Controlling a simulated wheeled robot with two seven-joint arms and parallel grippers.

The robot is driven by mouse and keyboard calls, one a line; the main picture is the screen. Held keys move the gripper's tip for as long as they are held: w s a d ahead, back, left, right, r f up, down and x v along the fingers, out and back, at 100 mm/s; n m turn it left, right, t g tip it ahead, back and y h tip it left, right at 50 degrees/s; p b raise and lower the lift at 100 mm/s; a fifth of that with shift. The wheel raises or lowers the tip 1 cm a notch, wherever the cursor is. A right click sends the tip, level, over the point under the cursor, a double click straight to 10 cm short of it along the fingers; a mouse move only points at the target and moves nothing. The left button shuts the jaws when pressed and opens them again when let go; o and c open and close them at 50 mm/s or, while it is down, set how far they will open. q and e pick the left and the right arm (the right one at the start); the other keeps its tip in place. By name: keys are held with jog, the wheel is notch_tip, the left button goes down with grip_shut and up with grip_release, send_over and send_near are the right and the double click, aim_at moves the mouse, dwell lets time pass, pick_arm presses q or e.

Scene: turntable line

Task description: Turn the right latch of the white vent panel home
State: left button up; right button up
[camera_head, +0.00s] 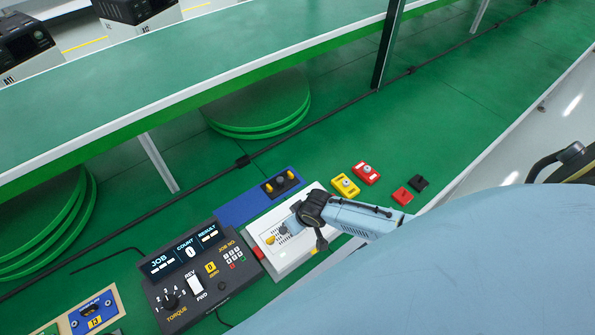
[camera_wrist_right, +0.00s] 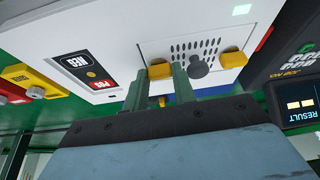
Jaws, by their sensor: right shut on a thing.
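The white vent panel (camera_wrist_right: 214,54) has rows of dark slots and a grey knob (camera_wrist_right: 198,66) between two yellow latches. It also shows in the head view (camera_head: 284,240), partly under my right gripper (camera_head: 291,222). The right latch (camera_wrist_right: 160,70), at left in the wrist view, sits between the fingertips of my right gripper (camera_wrist_right: 160,77), which is shut on it. The left latch (camera_wrist_right: 233,62) is free, and it also shows in the head view (camera_head: 271,239). The right latch is hidden in the head view. My left gripper is not in view.
A torque controller (camera_head: 194,279) stands left of the panel's white housing (camera_head: 314,192). A blue block (camera_head: 236,208) lies behind it. Yellow (camera_head: 345,186) and red (camera_head: 366,173) blocks lie to its right. Green turntable discs (camera_head: 258,106) sit under a raised green shelf (camera_head: 180,75).

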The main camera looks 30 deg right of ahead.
dwell(0.3)
jog(key=o, duration=1)
pick_arm(q)
jog(key=shift+r, duration=0.1)
